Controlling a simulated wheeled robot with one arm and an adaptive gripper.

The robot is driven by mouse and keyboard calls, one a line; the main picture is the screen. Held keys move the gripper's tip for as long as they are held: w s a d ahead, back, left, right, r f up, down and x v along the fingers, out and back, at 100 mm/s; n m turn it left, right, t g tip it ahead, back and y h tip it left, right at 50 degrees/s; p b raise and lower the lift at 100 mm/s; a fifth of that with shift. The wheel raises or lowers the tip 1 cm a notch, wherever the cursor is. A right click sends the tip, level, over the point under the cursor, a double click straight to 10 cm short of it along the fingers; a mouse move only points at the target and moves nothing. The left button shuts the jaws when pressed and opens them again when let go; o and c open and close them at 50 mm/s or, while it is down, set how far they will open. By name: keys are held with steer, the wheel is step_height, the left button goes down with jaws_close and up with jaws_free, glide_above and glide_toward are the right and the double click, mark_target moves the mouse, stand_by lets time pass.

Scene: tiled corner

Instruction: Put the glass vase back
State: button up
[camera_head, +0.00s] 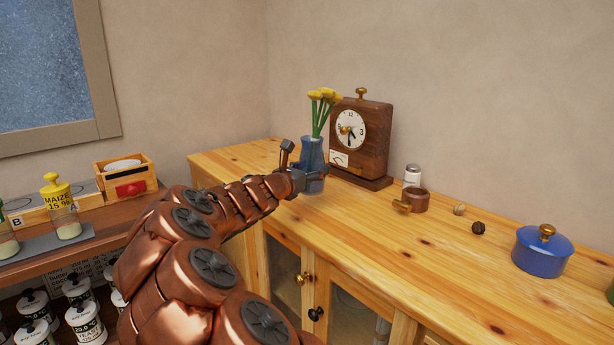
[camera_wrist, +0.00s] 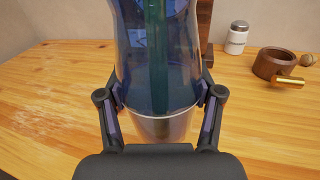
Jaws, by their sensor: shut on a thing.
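The glass vase (camera_head: 312,152) is blue and holds yellow flowers (camera_head: 322,98) on green stems. It stands upright at the back of the wooden cabinet top, in front and to the left of the wooden clock. My gripper (camera_head: 309,176) is shut on its lower part. In the wrist view the blue vase (camera_wrist: 155,50) fills the middle, with a finger of my gripper (camera_wrist: 154,115) on each side. Its clear lower end is partly hidden behind the gripper's palm. I cannot tell whether its base touches the wood.
The clock (camera_head: 362,138) stands close beside the vase. Right of it are a shaker (camera_head: 412,175), a wooden cup with a brass handle (camera_head: 417,200), small nuts and a blue lidded pot (camera_head: 542,254). The cabinet top (camera_head: 380,225) is bare in front. A shelf with jars stands left.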

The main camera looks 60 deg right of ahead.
steer(key=shift+w+d+f+b, duration=0.6)
steer(key=shift+w+d+f, duration=1.3)
steer(key=shift+w+f, duration=0.1)
steer(key=shift+f, duration=0.1)
steer(key=o, duration=1.4)
steer(key=shift+c, duration=0.2)
steer(key=shift+a, duration=0.25)
steer(key=a+p, duration=0.1)
steer(key=a, duration=1)
steer(key=shift+a, duration=0.3)
